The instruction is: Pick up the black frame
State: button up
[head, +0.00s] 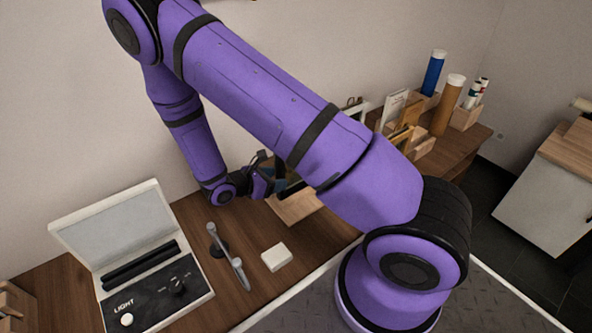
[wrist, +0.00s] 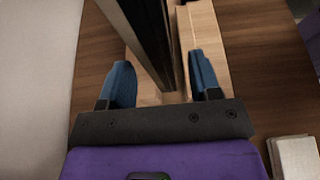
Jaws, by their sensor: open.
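My gripper (wrist: 162,82) is open, with its two blue fingers apart in the wrist view. The black frame (wrist: 150,35) shows there edge-on as a dark upright strip. Its near end reaches into the gap between the fingertips, and I see no finger clearly touching it. It stands on or in a light wooden holder (wrist: 203,35). In the head view my gripper (head: 268,178) is at the left end of the wooden holder (head: 296,206). My arm hides most of the frame in that view.
Behind my arm are cards in wooden holders (head: 405,140), a blue tube (head: 433,74) and a brown tube (head: 448,105). A wall runs behind.

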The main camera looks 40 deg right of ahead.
jog(key=shift+x, duration=1.7)
jog(key=shift+f, duration=0.1)
grip_shut()
